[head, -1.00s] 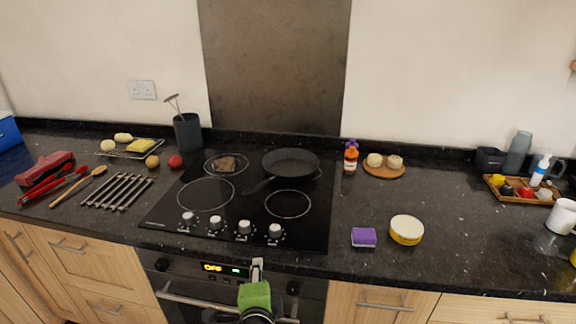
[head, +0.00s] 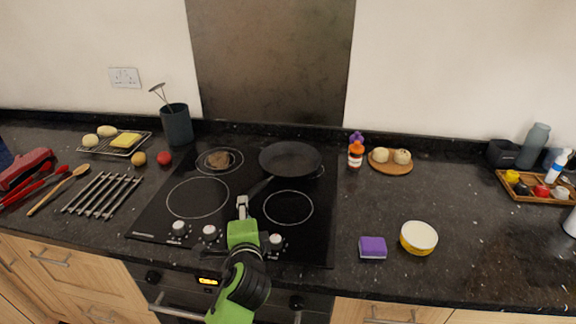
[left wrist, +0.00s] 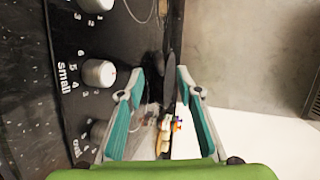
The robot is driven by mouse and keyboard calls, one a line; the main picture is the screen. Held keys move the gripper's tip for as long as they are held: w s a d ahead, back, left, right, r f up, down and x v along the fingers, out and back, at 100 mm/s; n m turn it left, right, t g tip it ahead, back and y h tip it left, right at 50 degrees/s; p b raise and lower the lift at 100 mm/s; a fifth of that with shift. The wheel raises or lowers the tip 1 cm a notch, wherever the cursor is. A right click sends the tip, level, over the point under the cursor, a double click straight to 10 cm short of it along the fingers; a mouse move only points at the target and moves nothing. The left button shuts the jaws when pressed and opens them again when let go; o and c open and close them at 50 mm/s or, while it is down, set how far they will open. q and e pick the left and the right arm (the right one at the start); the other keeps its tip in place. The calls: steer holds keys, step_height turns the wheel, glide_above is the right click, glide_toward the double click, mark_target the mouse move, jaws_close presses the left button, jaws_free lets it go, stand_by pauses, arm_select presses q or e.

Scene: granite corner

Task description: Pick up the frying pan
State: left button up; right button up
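The black frying pan (head: 290,159) sits on the back right of the black hob, its handle pointing toward the front left. My left gripper (head: 242,202) is over the hob, close to the handle's end. In the left wrist view my left gripper (left wrist: 159,82) has its two teal fingers apart, so it is open. The dark pan (left wrist: 170,65) shows edge-on beyond and between the fingers. I cannot tell whether the handle tip lies between them. My right gripper is in neither view.
Hob knobs (head: 209,230) stand near my left gripper. A brown patty (head: 219,160) lies on the back left ring. The counter between the pan and the purple sponge (head: 373,247) is clear.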

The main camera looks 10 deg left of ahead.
arm_select(q)
steer(key=shift+w+a+f, duration=0.2)
steer(key=shift+w, duration=0.45)
steer(key=shift+w+f, duration=0.15)
steer(key=shift+w, duration=0.15)
steer(key=shift+w+a+p, duration=0.2)
steer(key=shift+w+p, duration=0.2)
steer(key=shift+w, duration=0.35)
steer(key=x, duration=0.3)
steer(key=shift+w+d+f+p, duration=0.1)
steer(key=shift+f+p, duration=0.05)
steer(key=shift+p, duration=0.2)
steer(key=shift+w+f, duration=0.1)
steer(key=shift+w, duration=0.1)
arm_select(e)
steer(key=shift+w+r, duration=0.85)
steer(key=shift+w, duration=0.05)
arm_select(q)
jaws_close()
steer(key=shift+w, duration=0.1)
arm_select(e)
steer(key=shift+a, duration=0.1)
